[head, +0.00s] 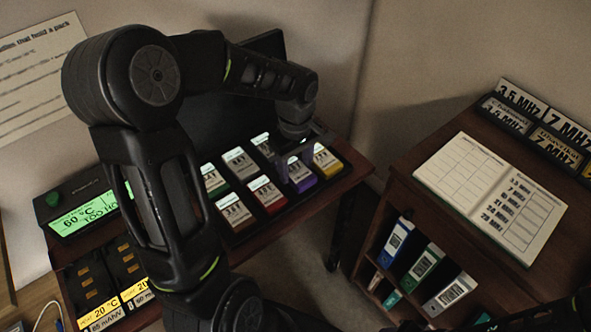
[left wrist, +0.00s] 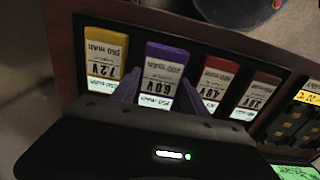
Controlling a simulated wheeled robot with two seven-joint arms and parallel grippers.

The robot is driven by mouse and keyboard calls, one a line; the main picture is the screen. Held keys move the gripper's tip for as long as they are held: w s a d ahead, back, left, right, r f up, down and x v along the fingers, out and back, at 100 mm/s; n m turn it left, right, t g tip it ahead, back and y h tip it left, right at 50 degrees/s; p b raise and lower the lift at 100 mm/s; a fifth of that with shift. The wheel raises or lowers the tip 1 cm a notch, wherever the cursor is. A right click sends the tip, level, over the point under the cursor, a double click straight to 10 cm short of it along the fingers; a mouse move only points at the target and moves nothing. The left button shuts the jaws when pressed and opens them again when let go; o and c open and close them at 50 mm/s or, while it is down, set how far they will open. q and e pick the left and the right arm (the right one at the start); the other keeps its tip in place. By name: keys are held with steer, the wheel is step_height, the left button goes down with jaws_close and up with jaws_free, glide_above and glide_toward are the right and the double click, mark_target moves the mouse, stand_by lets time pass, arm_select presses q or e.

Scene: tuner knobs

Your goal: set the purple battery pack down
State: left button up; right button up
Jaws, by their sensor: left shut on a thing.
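The purple battery pack (head: 300,175) has a white label reading 6.0 V, clearest in the left wrist view (left wrist: 166,72). It is in the dark tray (head: 249,228), in line with the yellow pack (head: 326,161) and the red pack (head: 268,196). My left gripper (head: 294,153) comes down from above and is shut on the purple pack. Its two fingers flank the pack in the left wrist view (left wrist: 160,92). The pack looks level with its neighbours; I cannot tell whether its underside touches the tray. My right gripper is not in view.
Other packs fill the tray, including a brown one (head: 234,212) and a green one (head: 212,181). A green-lit display (head: 88,212) and black holders with yellow labels (head: 103,311) are at left. A right-hand cabinet (head: 400,190) carries an open book (head: 491,199).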

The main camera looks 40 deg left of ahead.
mark_target(295, 170)
arm_select(q)
steer(key=shift+f, duration=0.7)
steer(key=shift+f, duration=0.1)
steer(key=shift+f, duration=0.15)
steer(key=o, duration=1.5)
steer(key=shift+o, duration=0.2)
steer(key=shift+r, duration=0.2)
step_height(295, 170, up, 12)
steer(key=shift+p, duration=0.3)
